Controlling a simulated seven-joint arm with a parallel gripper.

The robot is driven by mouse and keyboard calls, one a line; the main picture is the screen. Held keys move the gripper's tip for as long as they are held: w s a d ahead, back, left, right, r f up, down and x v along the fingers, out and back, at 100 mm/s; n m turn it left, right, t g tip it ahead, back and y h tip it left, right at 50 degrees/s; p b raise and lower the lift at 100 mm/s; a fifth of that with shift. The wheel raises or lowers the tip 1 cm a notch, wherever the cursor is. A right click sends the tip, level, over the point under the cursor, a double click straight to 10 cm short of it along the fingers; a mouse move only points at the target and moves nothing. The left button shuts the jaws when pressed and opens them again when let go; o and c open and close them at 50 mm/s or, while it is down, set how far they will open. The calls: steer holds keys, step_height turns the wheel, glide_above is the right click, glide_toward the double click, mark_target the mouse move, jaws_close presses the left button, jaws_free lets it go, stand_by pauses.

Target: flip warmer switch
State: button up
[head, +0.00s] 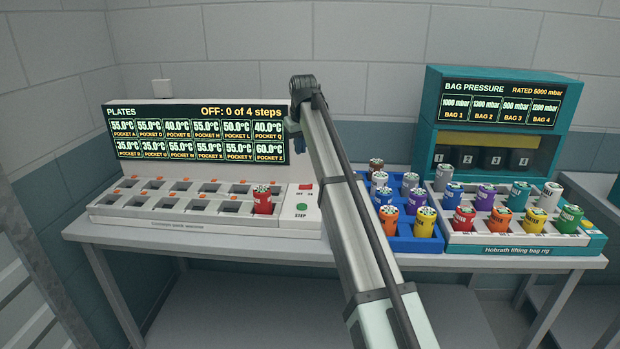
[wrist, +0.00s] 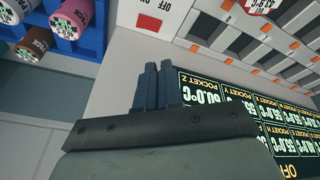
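The plate warmer (head: 205,226) stands on the left of the table, with a display (head: 200,133) reading "OFF: 0 of 4 steps". Its red switch (head: 306,187) is at the right end of the top, with OFF and ON labels beside it; the red switch also shows in the wrist view (wrist: 149,22), near the OFF label. My gripper (head: 299,142) is above and behind the switch, in front of the display's right end. In the wrist view my gripper's fingers (wrist: 157,66) are together, empty and apart from the switch.
A green STEP button (head: 302,207) lies in front of the switch. A red canister (head: 263,201) sits in a pocket to the left. A blue rack (head: 402,242) of canisters and the bag pressure rig (head: 490,247) stand to the right.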

steer(key=shift+w+d+r+m+h, duration=0.15)
steer(key=shift+w+d+m+h, duration=0.1)
steer(key=shift+w+m, duration=0.25)
steer(key=shift+w+d+r+m+h, duration=0.15)
steer(key=shift+w+d+m, duration=0.1)
steer(key=shift+m, duration=0.45)
jaws_close()
steer(key=shift+s+d+m+h, duration=0.1)
steer(key=shift+d+m+h, duration=0.15)
steer(key=shift+m, duration=0.75)
steer(key=shift+s+d+m+h, duration=0.15)
steer(key=shift+d+m, duration=0.1)
steer(key=shift+m, duration=0.75)
steer(key=shift+w, duration=0.1)
glide_above(312, 185)
steer(key=f, duration=0.8)
steer(key=s+f, duration=0.1)
steer(key=f, duration=0.3)
steer(key=shift+a, duration=0.25)
steer(key=shift+x, duration=0.85)
steer(key=shift+s, duration=0.15)
steer(key=shift+f, duration=0.1)
